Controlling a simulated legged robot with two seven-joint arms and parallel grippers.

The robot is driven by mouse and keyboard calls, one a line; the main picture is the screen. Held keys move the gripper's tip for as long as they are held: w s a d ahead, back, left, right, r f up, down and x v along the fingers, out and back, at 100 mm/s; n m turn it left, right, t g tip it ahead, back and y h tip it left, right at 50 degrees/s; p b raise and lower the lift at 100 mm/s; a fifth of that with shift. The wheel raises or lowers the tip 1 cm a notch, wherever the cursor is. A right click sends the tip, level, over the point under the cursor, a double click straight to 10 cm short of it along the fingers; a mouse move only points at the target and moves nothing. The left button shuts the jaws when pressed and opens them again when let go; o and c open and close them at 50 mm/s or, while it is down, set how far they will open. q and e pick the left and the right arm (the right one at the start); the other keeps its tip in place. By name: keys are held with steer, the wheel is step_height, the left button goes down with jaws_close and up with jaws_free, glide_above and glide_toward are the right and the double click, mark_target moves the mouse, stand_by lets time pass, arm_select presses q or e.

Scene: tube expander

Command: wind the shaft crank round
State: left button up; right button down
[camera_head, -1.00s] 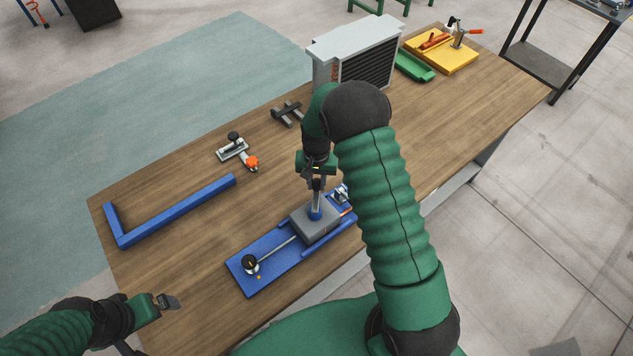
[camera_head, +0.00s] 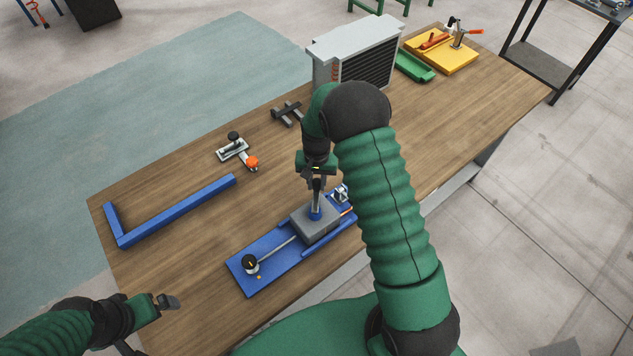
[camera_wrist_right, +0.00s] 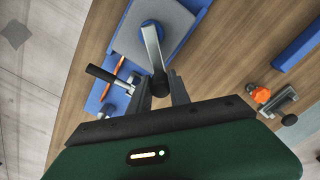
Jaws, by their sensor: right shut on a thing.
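The tube expander has a blue base plate (camera_head: 258,277) near the front edge of the table, with a grey block (camera_head: 318,227) on it. The shaft crank is a flat metal arm (camera_wrist_right: 152,46) rising from the block's top, with a dark knob (camera_wrist_right: 159,84) at its end. My right gripper (camera_head: 316,184) is above the block and shut on the crank's knob. The wrist view shows the knob between its fingers. My left gripper (camera_head: 167,301) is off to the left, away from the device. Its jaw opening is unclear.
A rod with a black knob (camera_head: 250,262) lies along the base's left part. A blue L-shaped bar (camera_head: 178,211), a toggle clamp (camera_head: 233,150) and a dark bracket (camera_head: 287,113) lie behind. A grey finned box (camera_head: 355,50) stands at the back.

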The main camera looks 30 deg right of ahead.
steer(key=shift+s+d+m, duration=0.1)
steer(key=shift+d+m, duration=0.1)
steer(key=shift+m, duration=0.2)
stand_by(0.5)
